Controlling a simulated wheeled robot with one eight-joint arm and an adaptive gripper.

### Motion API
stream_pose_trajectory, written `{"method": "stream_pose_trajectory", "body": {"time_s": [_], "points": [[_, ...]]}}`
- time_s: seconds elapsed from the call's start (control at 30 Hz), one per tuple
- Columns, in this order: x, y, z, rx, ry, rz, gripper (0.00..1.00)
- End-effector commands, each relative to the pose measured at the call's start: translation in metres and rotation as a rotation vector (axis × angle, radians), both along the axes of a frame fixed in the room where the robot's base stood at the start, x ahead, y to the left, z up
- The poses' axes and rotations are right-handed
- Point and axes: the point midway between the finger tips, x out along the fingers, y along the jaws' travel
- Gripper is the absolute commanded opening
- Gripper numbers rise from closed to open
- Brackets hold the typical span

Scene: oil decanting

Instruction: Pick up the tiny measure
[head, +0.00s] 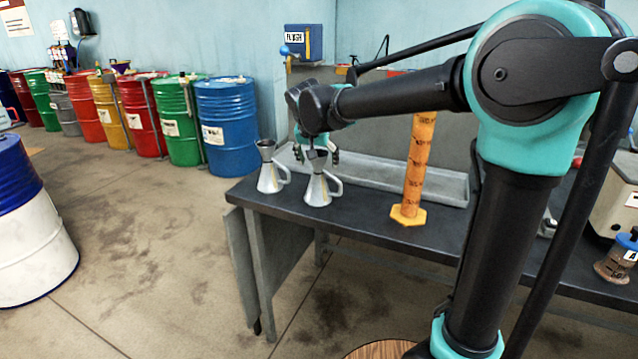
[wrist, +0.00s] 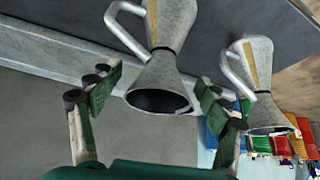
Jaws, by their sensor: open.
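Two grey metal measures with side handles stand upright on the dark bench (head: 350,200) in the head view. One measure (head: 268,176) is at the left, the other (head: 318,188) to its right. I cannot tell by size which is the tiny one. My gripper (head: 317,152) is at the top of the right-hand measure. In the wrist view, which looks inverted, my gripper (wrist: 157,97) is open, with one measure (wrist: 172,65) between its green-padded fingers and clear space on both sides. The other measure (wrist: 250,85) is outside the right finger.
An orange graduated cylinder (head: 415,165) stands on the bench to the right. A long grey tray (head: 440,188) runs along the back. A blue box (head: 304,42) is behind. Coloured drums (head: 228,125) line the wall at the left.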

Motion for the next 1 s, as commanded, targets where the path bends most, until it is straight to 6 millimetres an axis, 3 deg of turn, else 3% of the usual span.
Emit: {"method": "stream_pose_trajectory", "body": {"time_s": [0.07, 0.67, 1.0], "points": [[0.0000, 0.0000, 0.0001, 0.000, 0.000, 0.000, 0.76], [-0.0001, -0.0001, 0.0004, 0.000, 0.000, 0.000, 0.01], [-0.0001, -0.0001, 0.0005, 0.000, 0.000, 0.000, 0.00]]}}
